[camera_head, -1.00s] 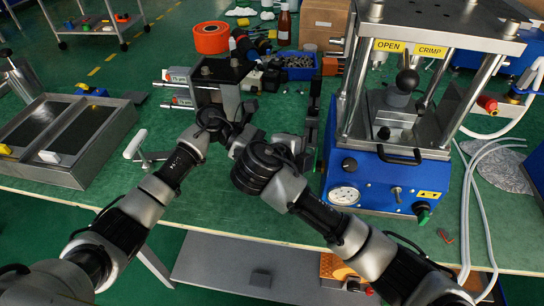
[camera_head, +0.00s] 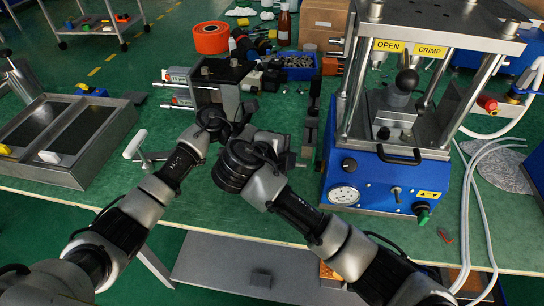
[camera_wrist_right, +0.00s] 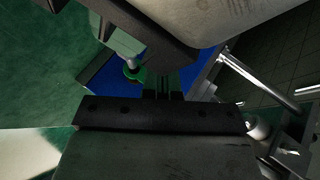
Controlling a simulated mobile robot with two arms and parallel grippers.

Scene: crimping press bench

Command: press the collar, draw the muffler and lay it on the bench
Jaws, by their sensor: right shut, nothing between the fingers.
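My right gripper (camera_head: 283,143) is shut and empty, a dark shape over the bench left of the press. It also shows in the wrist view, its dark fingers (camera_wrist_right: 165,84) close together. My left gripper lies behind the wrists near the dark fixture (camera_head: 222,72); its jaws are hidden. In the wrist view a green-ended part with a pale stem (camera_wrist_right: 135,70) stands by a blue surface; I cannot tell whether it is the muffler. I cannot make out the collar in either view.
The blue crimping press (camera_head: 386,172) stands right of my grippers, with steel posts and a front gauge. A dark upright holder (camera_head: 311,125) is just left of it. A steel tray (camera_head: 72,178) is at left. A blue bin (camera_head: 298,68) of small parts stands behind. The front bench is mostly clear.

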